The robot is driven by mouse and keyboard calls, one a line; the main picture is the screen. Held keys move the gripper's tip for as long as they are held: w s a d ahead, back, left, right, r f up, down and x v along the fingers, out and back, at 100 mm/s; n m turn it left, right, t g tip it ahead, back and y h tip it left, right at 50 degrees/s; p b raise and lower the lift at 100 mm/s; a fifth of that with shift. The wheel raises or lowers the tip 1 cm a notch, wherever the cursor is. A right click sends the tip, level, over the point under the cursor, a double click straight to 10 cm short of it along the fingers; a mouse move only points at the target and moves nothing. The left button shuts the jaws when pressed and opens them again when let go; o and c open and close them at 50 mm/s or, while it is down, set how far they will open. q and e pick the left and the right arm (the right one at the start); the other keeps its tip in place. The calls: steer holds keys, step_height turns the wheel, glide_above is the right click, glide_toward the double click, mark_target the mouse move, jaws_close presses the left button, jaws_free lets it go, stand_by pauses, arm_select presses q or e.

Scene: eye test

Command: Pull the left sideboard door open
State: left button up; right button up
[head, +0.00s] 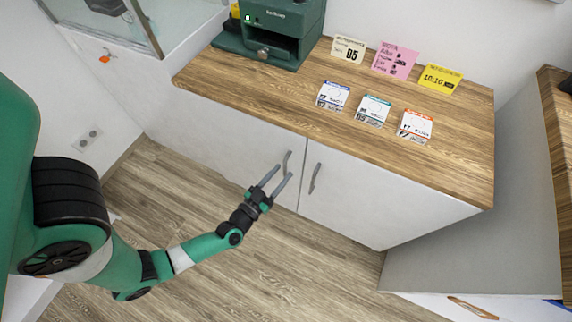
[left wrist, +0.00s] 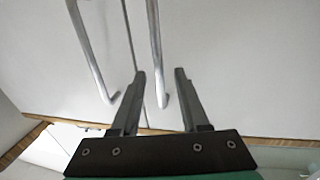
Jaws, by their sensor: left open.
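The sideboard has a white left door (head: 225,142) and a white right door (head: 370,205), both looking shut. The left door's grey bar handle (head: 288,160) is near the seam, with the right door's handle (head: 314,178) beside it. My left gripper (head: 284,170) is open at the lower part of the left handle. In the left wrist view, which looks upside down, the left handle (left wrist: 155,40) runs between the open fingers (left wrist: 160,74); I cannot tell whether they touch it. The right handle (left wrist: 90,50) is outside the fingers. My right gripper is not in view.
The wooden sideboard top (head: 265,98) carries a green machine (head: 275,25), several upright cards and several flat packets. A glass-sided case (head: 110,20) stands at the left. The wooden floor (head: 290,265) before the doors is clear except for my left arm.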

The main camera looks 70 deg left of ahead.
arm_select(q)
steer(key=shift+w+a, duration=0.3)
steer(key=shift+w, duration=0.25)
steer(key=shift+s, duration=0.1)
steer(key=shift+c, duration=0.2)
jaws_close()
steer(key=shift+d, duration=0.1)
stand_by(0.7)
